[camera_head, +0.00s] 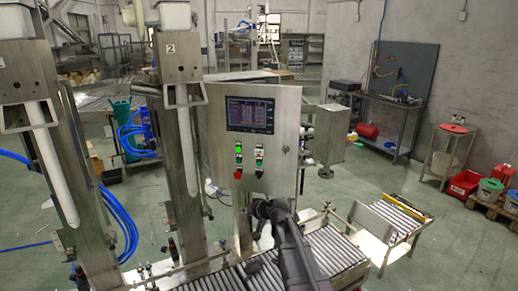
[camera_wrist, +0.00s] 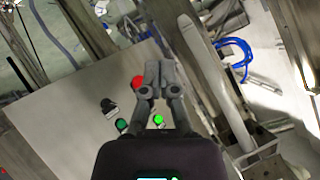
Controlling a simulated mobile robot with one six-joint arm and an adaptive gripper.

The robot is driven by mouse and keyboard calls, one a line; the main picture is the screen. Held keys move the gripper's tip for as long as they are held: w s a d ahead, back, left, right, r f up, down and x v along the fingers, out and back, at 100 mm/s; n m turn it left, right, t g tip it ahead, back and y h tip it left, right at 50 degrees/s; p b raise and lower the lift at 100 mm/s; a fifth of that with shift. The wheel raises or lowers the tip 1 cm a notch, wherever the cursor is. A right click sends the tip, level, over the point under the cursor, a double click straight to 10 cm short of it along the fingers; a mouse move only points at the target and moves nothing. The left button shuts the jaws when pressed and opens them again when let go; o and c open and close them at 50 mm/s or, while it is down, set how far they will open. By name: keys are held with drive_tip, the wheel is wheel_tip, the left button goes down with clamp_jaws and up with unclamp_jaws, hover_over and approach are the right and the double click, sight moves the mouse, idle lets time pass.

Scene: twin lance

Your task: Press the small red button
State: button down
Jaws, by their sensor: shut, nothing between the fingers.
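The small red button (camera_head: 237,174) sits at the lower left of the steel control panel (camera_head: 281,110), below the green buttons. In the wrist view the red button (camera_wrist: 138,82) shows just left of my fingers, partly covered by them. My gripper (camera_wrist: 160,72) is shut and empty. In the head view my gripper (camera_head: 262,208) is below and to the right of the red button, near the panel's lower edge. I cannot tell how far the fingertips are from the panel face, and no contact with the button can be made out.
A steel column (camera_head: 178,130) stands left of the panel. A roller conveyor (camera_head: 335,252) runs below it.

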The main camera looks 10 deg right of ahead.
sight(258, 155)
drive_tip(key=w+d+r+m+t+p, duration=0.1)
drive_tip(key=w+d+r+t+p, duration=0.1)
drive_tip(key=w+r, duration=0.4)
drive_tip(key=w+d+r+m+t+h+p, duration=0.1)
drive_tip(key=w+d+r+m+t+p, duration=0.1)
drive_tip(key=w+r, duration=0.3)
drive_tip(key=shift+w+d+r+m+t, duration=0.3)
drive_tip(key=shift+w+d+r+t, duration=0.15)
drive_tip(key=shift+t, duration=0.45)
drive_tip(key=shift+w, duration=0.2)
drive_tip(key=w+d, duration=0.1)
drive_tip(key=w, duration=0.1)
drive_tip(key=w+d, duration=0.1)
drive_tip(key=w, duration=0.2)
drive_tip(key=w+d, duration=0.1)
drive_tip(key=w, duration=0.1)
drive_tip(key=shift+w+d, duration=0.15)
drive_tip(key=shift+w, duration=0.2)
drive_tip(key=shift+w+d, duration=0.35)
drive_tip(key=shift+w, duration=0.3)
idle(1.3)
drive_tip(key=shift+s, duration=0.15)
idle(0.3)
drive_tip(key=shift+s+a, duration=0.25)
drive_tip(key=shift+s, duration=0.3)
